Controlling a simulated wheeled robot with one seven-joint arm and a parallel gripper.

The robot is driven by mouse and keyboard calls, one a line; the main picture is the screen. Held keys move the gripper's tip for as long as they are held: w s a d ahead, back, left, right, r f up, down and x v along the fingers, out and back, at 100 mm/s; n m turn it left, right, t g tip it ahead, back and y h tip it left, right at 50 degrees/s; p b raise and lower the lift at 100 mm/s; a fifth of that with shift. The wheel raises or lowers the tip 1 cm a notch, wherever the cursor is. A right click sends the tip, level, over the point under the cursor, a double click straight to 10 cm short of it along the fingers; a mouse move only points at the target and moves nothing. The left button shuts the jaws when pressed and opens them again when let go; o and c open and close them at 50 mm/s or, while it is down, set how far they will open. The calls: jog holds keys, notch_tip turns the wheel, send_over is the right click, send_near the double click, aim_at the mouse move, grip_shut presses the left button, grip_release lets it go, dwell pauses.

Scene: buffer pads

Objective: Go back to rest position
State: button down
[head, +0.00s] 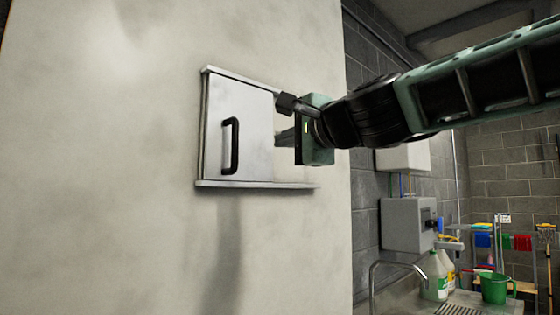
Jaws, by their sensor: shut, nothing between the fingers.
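My gripper (287,103) is at the right side of a small wall cabinet, with my arm reaching in from the right edge of the head view. Its dark fingertips are together and hold nothing. The cabinet has a grey sliding-type panel (257,120) with a black vertical handle (232,146), between an upper and a lower rail (250,185). The fingertips overlap the panel's right edge in the picture; I cannot tell whether they touch it. My gripper and wrist hide part of the area right of the panel.
The pale wall (120,160) fills the left. At the right are a sink with a curved faucet (398,264), white jugs (435,275), a green bucket (494,287), a grey wall box (405,224) and hanging cleaning tools. Space in front of the pale wall, left of the panel, looks clear.

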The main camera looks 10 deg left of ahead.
jog(key=shift+s+f, duration=0.1)
jog(key=s+d+f+n+g+h+b, duration=0.1)
jog(key=s+f+n+g+h, duration=0.2)
jog(key=f, duration=0.7)
jog(key=s+d+f+n+g, duration=0.15)
jog(key=s+f+n, duration=0.35)
jog(key=f, duration=0.5)
jog(key=s+d+f+n+g+h+b, duration=0.1)
jog(key=s+f+n+g+h, duration=0.3)
jog(key=f, duration=0.6)
jog(key=s+d+f+n+g+h, duration=0.4)
jog(key=s+d+f+n+h, duration=0.1)
jog(key=s+d+f, duration=1.3)
jog(key=shift+d+f+b, duration=0.35)
jog(key=shift+d+f, duration=0.15)
jog(key=shift+f, duration=0.15)
